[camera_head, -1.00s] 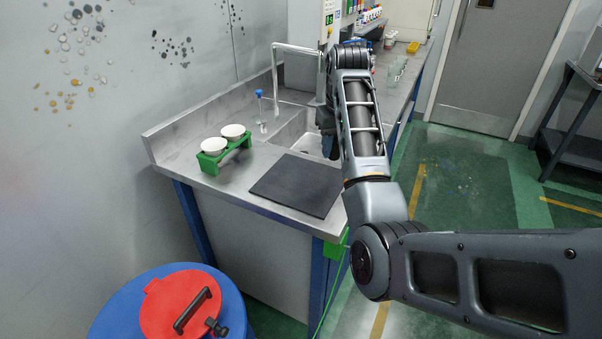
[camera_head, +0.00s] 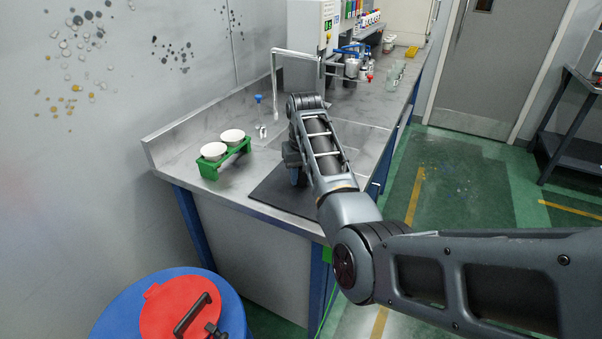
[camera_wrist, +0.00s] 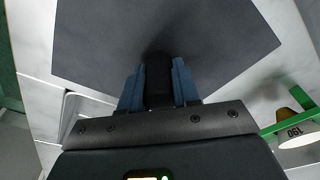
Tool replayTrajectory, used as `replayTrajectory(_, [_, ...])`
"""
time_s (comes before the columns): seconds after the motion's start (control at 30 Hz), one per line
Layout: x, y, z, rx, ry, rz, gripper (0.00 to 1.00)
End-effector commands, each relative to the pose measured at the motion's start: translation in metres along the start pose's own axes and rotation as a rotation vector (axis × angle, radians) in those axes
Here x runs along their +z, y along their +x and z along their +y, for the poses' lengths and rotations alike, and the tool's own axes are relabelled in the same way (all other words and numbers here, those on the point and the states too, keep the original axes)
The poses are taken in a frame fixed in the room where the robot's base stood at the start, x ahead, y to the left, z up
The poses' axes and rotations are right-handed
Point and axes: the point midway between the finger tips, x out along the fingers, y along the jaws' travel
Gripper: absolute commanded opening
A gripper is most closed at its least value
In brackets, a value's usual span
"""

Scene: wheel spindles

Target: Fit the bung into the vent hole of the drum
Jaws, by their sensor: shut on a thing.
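The blue drum (camera_head: 238,309) stands on the floor at the lower left in the head view, cut off by the frame's edge. Its red lid (camera_head: 160,316) carries a black handle and a black fitting (camera_head: 214,329). I cannot make out the vent hole. My gripper (camera_wrist: 158,64) is shut on a black piece, seemingly the bung (camera_wrist: 158,88), between its blue fingers in the wrist view. In the head view my gripper (camera_head: 297,175) is above the dark mat, mostly hidden by my arm.
A tap (camera_head: 275,85) and a blue-topped item (camera_head: 259,99) stand behind. Floor lies between bench and drum.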

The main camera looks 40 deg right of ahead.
Motion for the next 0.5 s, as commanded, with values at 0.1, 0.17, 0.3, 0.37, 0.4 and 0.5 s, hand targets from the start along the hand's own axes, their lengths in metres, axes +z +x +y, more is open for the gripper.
replayTrajectory(0.1, [-0.0001, 0.0001, 0.0, 0.0, 0.0, 0.0, 0.01])
replayTrajectory(0.17, [0.0, 0.0, 0.0, 0.0, 0.0, 0.0, 0.01])
replayTrajectory(0.3, [0.0006, 0.0031, 0.0001, 0.0, 0.0, 0.0, 0.01])
replayTrajectory(0.37, [0.0005, 0.0029, 0.0001, 0.0, 0.0, 0.0, 0.35])
replayTrajectory(0.4, [0.0005, 0.0029, 0.0001, 0.0, 0.0, 0.0, 0.39])
replayTrajectory(0.5, [0.0005, 0.0028, 0.0001, 0.0, 0.0, 0.0, 0.48])
